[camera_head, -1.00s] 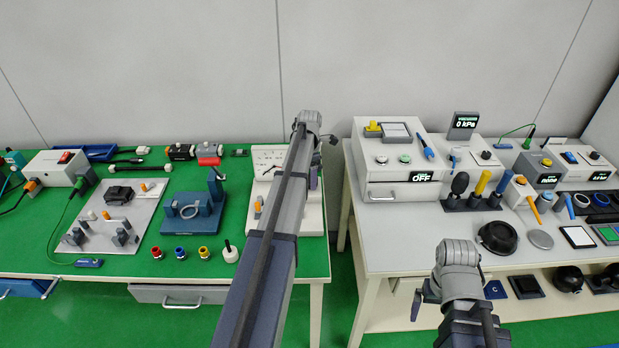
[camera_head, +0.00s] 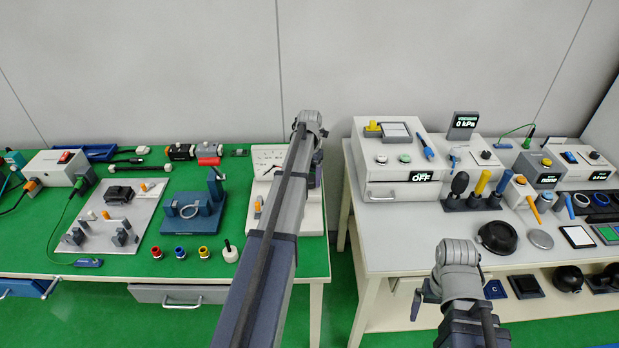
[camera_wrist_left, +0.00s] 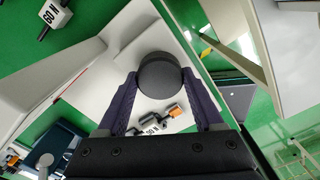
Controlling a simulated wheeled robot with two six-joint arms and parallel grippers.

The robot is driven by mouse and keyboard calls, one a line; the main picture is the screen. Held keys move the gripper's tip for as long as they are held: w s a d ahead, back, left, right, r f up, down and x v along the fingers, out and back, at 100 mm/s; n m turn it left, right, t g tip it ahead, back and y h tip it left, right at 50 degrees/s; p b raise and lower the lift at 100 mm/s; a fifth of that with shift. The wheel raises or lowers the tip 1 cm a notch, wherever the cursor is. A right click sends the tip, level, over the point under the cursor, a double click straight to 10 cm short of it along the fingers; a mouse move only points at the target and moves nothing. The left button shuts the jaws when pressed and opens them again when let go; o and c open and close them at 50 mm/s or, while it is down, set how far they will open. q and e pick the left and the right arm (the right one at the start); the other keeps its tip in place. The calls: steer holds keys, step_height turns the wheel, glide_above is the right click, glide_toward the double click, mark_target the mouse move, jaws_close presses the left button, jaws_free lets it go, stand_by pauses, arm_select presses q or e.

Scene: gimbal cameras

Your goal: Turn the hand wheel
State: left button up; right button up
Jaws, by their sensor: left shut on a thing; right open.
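The hand wheel (camera_wrist_left: 159,72) appears in the left wrist view as a dark grey round knob in front of a white panel. My left gripper (camera_wrist_left: 159,82) is shut on it, with one purple finger on each side. In the head view, my left gripper (camera_head: 314,174) is at the white unit on the right end of the green bench, and my arm hides the wheel there. My right gripper (camera_head: 448,297) is open and empty, low in front of the grey bench.
The white unit (camera_head: 312,219) has a gauge face partly behind my left arm. A blue stand (camera_head: 192,222) and several coloured fittings lie to its left. The grey bench (camera_head: 397,244) on the right carries several devices. A gap separates the benches.

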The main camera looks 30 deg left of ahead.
mark_target(309, 178)
stand_by(0.5)
arm_select(q)
steer(key=o, duration=1.4)
step_height(309, 178, up, 8)
steer(key=p, duration=0.8)
steer(key=shift+f, duration=0.1)
steer(key=shift+f, duration=0.1)
step_height(309, 178, down, 8)
steer(key=b, duration=0.8)
